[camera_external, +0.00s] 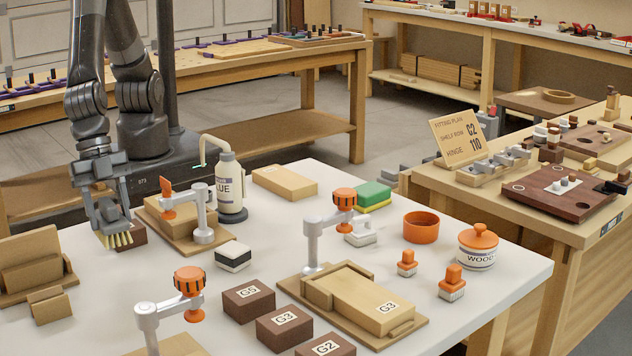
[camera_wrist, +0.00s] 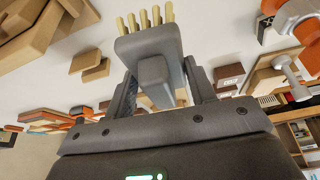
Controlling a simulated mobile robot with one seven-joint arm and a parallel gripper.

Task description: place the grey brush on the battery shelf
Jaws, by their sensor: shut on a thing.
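My gripper (camera_external: 106,200) is at the left of the white bench in the external view, pointing down and shut on the grey brush (camera_external: 112,226). The brush has a grey body and pale yellow bristles, which point down near the bench's left edge. I cannot tell whether the bristles touch anything. In the wrist view the brush (camera_wrist: 150,43) shows its grey back and handle between the two fingers of my gripper (camera_wrist: 160,82). No shelf marked for batteries can be made out in either view.
A dark brown block (camera_external: 131,233) is beside the brush. A wooden fixture with an orange-handled clamp (camera_external: 203,218) and a glue bottle (camera_external: 230,188) stand to the right. Wooden blocks (camera_external: 35,263) lie at the left. The white bench (camera_external: 280,226) has some clear patches.

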